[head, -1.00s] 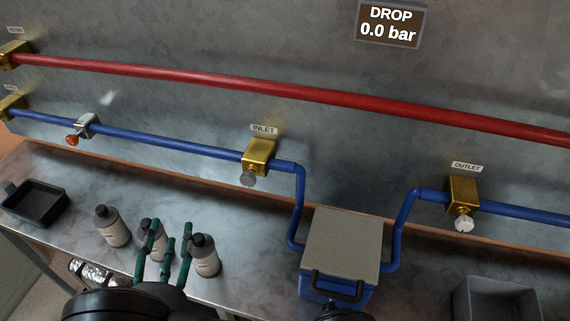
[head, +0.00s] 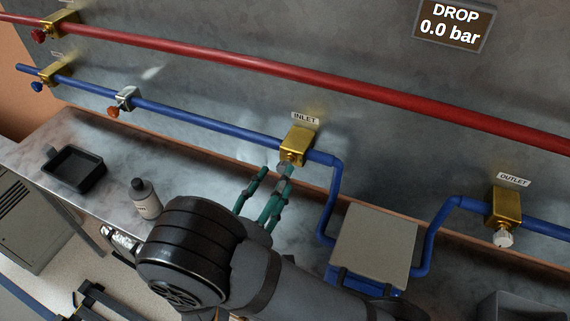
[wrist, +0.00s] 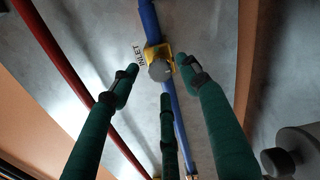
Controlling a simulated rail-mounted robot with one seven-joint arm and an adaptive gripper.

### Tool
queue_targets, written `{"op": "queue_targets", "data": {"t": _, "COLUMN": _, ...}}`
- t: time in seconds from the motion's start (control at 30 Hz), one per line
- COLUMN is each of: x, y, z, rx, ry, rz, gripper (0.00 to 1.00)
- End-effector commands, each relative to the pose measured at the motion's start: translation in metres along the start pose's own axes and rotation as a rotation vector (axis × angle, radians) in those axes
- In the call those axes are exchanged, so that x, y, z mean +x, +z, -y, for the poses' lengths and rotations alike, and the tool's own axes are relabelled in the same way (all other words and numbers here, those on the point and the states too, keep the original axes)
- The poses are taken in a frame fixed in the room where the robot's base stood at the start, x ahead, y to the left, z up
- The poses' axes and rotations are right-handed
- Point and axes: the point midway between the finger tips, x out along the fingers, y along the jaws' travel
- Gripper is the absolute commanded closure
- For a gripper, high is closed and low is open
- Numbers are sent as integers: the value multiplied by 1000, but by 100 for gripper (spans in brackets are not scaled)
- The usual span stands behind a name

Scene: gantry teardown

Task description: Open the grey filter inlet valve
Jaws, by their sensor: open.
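The inlet valve is a brass block (head: 298,146) on the blue pipe under the INLET label (head: 305,118). Its grey round knob (head: 283,168) faces outward and is partly covered by my fingers in the head view. In the wrist view the grey knob (wrist: 160,70) lies ahead of my fingers, in front of the brass block (wrist: 153,52). My gripper (head: 272,184) has green fingers spread open below and around the knob's outline. In the wrist view the gripper (wrist: 160,80) holds nothing; I cannot tell whether a fingertip touches the knob.
The outlet valve (head: 506,207) with a pale knob is at the right. A grey-lidded blue filter box (head: 374,245) stands between the pipe bends. A red pipe (head: 300,74) runs above. A bottle (head: 145,198) and black tray (head: 76,168) stand on the bench at left.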

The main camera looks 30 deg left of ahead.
Motion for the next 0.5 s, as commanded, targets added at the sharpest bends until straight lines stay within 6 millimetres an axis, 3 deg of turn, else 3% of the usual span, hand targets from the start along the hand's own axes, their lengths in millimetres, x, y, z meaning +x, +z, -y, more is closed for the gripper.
{"op": "queue_targets", "data": {"t": 0.2, "x": 34, "y": 1, "z": -1, "rx": 1, "ry": -1, "rz": 2, "gripper": 54}}
{"op": "queue_targets", "data": {"t": 0.5, "x": 45, "y": -1, "z": 0, "rx": 2, "ry": 1, "rz": -2, "gripper": 54}}
